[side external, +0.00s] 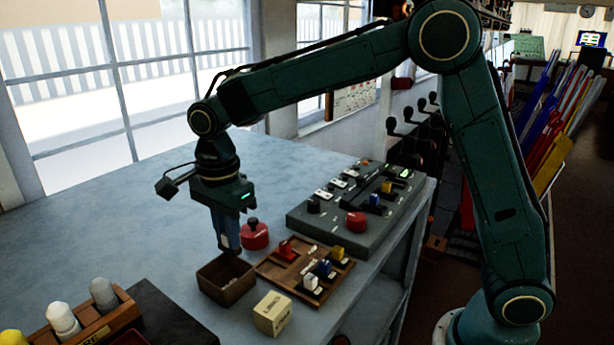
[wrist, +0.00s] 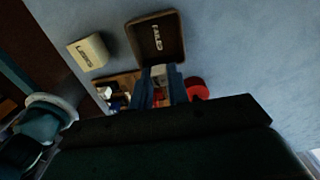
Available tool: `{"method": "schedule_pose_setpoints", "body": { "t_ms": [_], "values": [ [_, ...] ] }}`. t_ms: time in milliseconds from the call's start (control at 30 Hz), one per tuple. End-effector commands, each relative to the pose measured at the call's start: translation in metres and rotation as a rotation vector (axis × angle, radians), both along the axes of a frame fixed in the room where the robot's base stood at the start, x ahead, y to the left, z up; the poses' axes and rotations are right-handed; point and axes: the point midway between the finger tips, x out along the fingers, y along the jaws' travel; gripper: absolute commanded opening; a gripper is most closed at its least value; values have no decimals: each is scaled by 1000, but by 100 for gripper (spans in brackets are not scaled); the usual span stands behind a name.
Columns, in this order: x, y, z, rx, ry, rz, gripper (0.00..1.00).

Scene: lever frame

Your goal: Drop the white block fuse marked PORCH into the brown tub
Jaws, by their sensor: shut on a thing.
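My gripper (side external: 228,248) points down just above the brown tub (side external: 203,278) on the bench. In the wrist view the gripper (wrist: 160,78) is shut on a small pale block (wrist: 158,72), which looks like the white block fuse. Its mark cannot be read, and the fingers hide it in the side view. The tub (wrist: 134,40) shows beyond the fingertips in the wrist view, with a label reading FAILED inside it. The block is apart from the tub floor, as far as I can tell.
A wooden rack (side external: 272,272) beside the tub holds red, white, blue and yellow pieces. A cream box (side external: 272,313) stands in front. A red round knob (side external: 254,236) is behind the tub, and a grey switch panel (side external: 330,238) is to the right. Open bench lies left.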

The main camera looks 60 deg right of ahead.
Motion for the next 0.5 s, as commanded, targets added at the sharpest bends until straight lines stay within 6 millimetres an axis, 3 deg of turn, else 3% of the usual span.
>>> {"method": "schedule_pose_setpoints", "body": {
  "t_ms": [200,500],
  "values": [
    [0,0,-21,-1,3,0,0],
    [0,0,-36,0,0,0,0]
  ]
}}
